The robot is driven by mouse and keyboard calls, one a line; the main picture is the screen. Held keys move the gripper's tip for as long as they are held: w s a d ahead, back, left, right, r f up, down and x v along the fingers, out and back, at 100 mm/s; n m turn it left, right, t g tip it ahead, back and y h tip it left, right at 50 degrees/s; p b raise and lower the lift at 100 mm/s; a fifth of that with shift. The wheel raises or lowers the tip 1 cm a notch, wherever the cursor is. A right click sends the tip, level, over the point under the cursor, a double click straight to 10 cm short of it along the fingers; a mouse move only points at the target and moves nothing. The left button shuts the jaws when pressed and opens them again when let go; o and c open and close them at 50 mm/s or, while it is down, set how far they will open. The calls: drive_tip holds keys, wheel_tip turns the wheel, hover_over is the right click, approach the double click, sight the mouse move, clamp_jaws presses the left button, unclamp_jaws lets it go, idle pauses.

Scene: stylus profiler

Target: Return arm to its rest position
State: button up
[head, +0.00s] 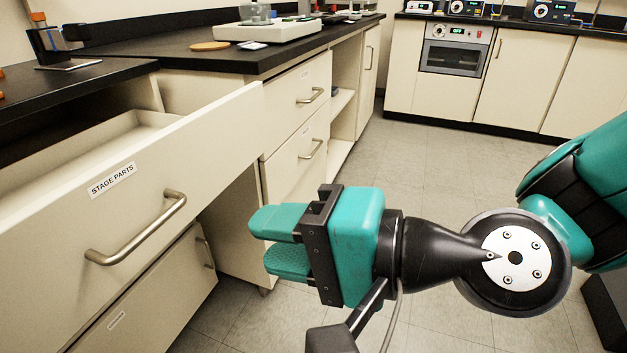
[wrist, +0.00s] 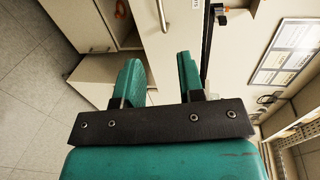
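My gripper (head: 268,241) is in the middle of the head view, in front of the cabinets and over the floor. Its two teal fingers point left and are apart with nothing between them. In the wrist view my gripper (wrist: 160,80) also shows both fingers spread and empty. The drawer labelled STAGE PARTS (head: 60,235) is pulled open at the left, with a bar handle (head: 135,230). My fingers are to the right of that handle and look apart from it.
A black countertop (head: 170,58) runs above the drawers and carries a white instrument (head: 268,30) and an orange disc (head: 210,46). A closed drawer (head: 120,315) is below the open one. Grey floor (head: 420,165) is clear toward the back cabinets (head: 530,80).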

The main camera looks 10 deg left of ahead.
drive_tip(key=s+d+f+n+g+h, duration=0.1)
drive_tip(key=d+n+h, duration=0.4)
drive_tip(key=d, duration=0.6)
drive_tip(key=d+f+n+g+h, duration=0.2)
drive_tip(key=d+n+h, duration=0.3)
drive_tip(key=d, duration=0.5)
wheel_tip(320, 180, up, 30)
drive_tip(key=d+h+p, duration=0.1)
drive_tip(key=p, duration=2.8)
drive_tip(key=shift+s+d+m+p, duration=0.2)
drive_tip(key=shift+s+m+p, duration=0.2)
drive_tip(key=shift+a+f, duration=0.1)
